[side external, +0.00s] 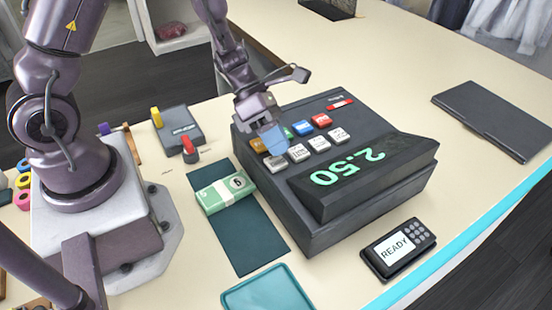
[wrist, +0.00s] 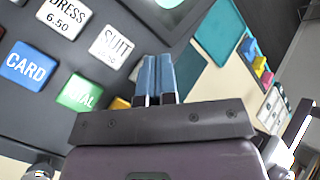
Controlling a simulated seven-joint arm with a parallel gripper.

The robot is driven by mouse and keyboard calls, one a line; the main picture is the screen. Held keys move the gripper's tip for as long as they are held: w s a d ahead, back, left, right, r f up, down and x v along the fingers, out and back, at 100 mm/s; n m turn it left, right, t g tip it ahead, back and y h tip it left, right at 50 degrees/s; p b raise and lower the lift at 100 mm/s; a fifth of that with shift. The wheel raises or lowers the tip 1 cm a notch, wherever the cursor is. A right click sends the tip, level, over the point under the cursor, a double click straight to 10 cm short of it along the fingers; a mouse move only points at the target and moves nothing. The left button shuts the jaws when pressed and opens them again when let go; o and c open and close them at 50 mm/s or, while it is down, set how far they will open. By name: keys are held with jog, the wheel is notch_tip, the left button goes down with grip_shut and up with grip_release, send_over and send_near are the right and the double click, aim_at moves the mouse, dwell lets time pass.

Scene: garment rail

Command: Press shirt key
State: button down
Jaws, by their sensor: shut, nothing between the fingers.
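The dark cash register (side external: 310,233) has a row of white keys and a row of coloured keys; its display (side external: 345,167) reads 2.50. My gripper (side external: 276,148) is shut and empty, its blue fingertips pointing down at the leftmost white key (side external: 276,164). I cannot tell whether they touch it, and its label is not readable. In the wrist view the shut fingers (wrist: 158,68) hide the spot beside the SUIT key (wrist: 112,47). The DRESS key (wrist: 63,17) is further left. No SHIRT label is legible in either view.
A banknote bundle (side external: 225,192) lies left of the register. A card reader (side external: 398,249) showing READY and a teal tray (side external: 268,290) stand in front.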

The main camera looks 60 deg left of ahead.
aim_at(276, 159)
jog(key=shift+r, duration=0.1)
jog(key=shift+r, duration=2.4)
jog(key=shift+m, duration=0.7)
jog(key=s+a+r+m+t+y, duration=0.1)
jog(key=s+r+m+y, duration=0.3)
jog(key=m, duration=1)
jog(key=s+a+r+m+t+y, duration=0.2)
jog(key=s+a+r+m+y, duration=0.2)
jog(key=s+r+m, duration=0.4)
notch_tip(276, 159, up, 5)
jog(key=m+y, duration=0.1)
jog(key=m, duration=0.5)
jog(key=shift+s+a+r+t, duration=0.15)
jog(key=shift+s+a+t, duration=0.05)
jog(key=shift+a+t, duration=0.15)
